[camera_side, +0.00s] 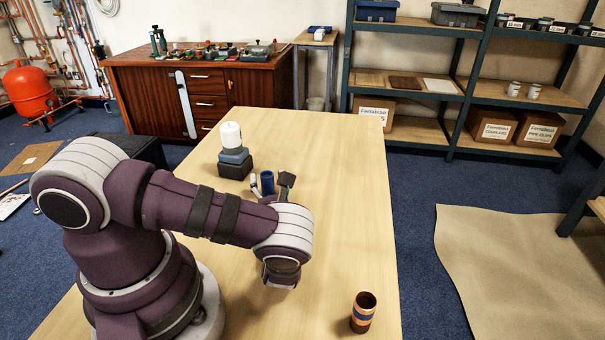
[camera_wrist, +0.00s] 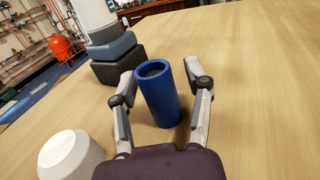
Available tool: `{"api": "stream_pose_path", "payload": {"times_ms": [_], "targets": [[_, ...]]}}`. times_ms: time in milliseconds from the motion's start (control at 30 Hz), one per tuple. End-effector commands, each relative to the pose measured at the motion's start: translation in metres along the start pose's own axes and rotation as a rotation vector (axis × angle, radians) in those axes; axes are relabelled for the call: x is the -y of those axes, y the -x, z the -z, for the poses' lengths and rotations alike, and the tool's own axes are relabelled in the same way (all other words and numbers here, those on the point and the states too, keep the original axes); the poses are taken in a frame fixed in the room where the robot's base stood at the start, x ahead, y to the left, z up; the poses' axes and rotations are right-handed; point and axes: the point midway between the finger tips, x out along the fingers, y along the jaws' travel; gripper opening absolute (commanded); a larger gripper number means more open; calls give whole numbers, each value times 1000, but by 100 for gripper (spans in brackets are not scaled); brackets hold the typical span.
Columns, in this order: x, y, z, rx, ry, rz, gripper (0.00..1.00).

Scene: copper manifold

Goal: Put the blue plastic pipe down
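The blue plastic pipe (camera_wrist: 160,95) stands upright on the wooden table in the wrist view, its open end up. It also shows in the side view (camera_side: 267,183), just beyond my wrist. My gripper (camera_wrist: 160,84) is open, with one finger on each side of the pipe. A small gap shows between the pipe and the right finger; the left finger is very close to it, and I cannot tell whether it touches. The pipe's lower end appears to rest on the table.
A dark block stack (camera_side: 235,162) with a white cylinder (camera_side: 231,135) stands just behind the pipe. A pale rounded object (camera_wrist: 70,155) is at lower left in the wrist view.

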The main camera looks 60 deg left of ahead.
Motion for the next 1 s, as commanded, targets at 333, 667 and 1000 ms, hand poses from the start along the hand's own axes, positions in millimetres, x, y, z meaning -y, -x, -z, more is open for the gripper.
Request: {"api": "stream_pose_path", "payload": {"times_ms": [333, 667, 1000], "targets": [[0, 0, 0, 0, 0, 0, 4], [1, 0, -10, 1, 0, 1, 0], [0, 1, -82, -1, 4, -1, 0]]}}
